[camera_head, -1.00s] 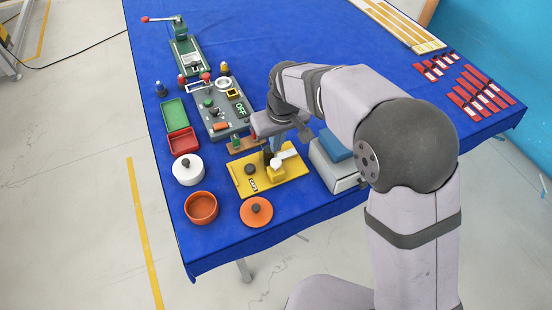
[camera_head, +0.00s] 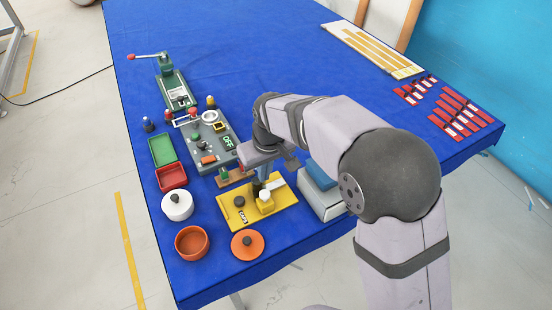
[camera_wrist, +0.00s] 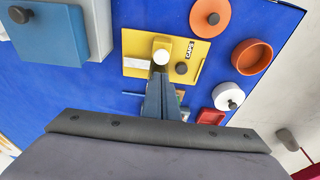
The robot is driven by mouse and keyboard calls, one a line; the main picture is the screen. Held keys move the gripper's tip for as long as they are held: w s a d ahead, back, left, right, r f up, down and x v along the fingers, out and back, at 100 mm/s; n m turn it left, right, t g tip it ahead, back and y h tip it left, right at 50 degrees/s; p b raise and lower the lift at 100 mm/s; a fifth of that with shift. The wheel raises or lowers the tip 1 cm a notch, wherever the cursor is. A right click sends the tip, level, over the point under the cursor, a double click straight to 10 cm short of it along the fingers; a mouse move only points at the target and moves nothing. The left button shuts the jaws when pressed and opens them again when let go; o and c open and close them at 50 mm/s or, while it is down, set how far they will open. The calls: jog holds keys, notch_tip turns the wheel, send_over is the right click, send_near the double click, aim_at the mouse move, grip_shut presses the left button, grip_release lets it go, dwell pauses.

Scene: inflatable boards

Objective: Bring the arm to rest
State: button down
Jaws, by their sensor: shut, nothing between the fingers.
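My gripper (camera_head: 262,172) is shut and empty, hanging from the bent arm above the back edge of the yellow board (camera_head: 287,212). In the wrist view its closed fingers (camera_wrist: 160,84) point toward the white-topped yellow post (camera_wrist: 161,50) on the yellow board (camera_wrist: 201,54). Whether the fingertips touch the post I cannot tell. The board also carries a dark knob (camera_head: 239,201), a white patch and a label reading CAPS.
A grey panel (camera_head: 205,156) stands behind the yellow board. Green (camera_head: 162,149) and red (camera_head: 172,177) trays, a white pot (camera_head: 177,206), an orange bowl (camera_head: 192,243) and an orange lid (camera_head: 248,246) lie left. A grey-and-blue box (camera_head: 320,190) is to the right. The blue table's middle is clear.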

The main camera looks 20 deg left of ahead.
jog(key=s+d+f+m+g+h, duration=0.1)
jog(key=s+d+f, duration=0.3)
jog(key=s+d, duration=0.2)
jog(key=s+d+f+g+h, duration=0.1)
jog(key=s+d+f, duration=0.2)
jog(key=s+d, duration=0.25)
jog(key=s+d+m+g+b, duration=0.1)
jog(key=s+d+m, duration=0.15)
jog(key=d, duration=0.55)
jog(key=s+d+m, duration=0.2)
jog(key=s+d, duration=0.2)
jog(key=d, duration=0.4)
jog(key=w+d+r+m+t, duration=0.1)
jog(key=w+d+r+m, duration=0.1)
jog(key=d, duration=0.3)
jog(key=shift+w+d+r+m+b, duration=0.25)
jog(key=shift+r+m+b, duration=0.05)
jog(key=shift+r+m, duration=0.4)
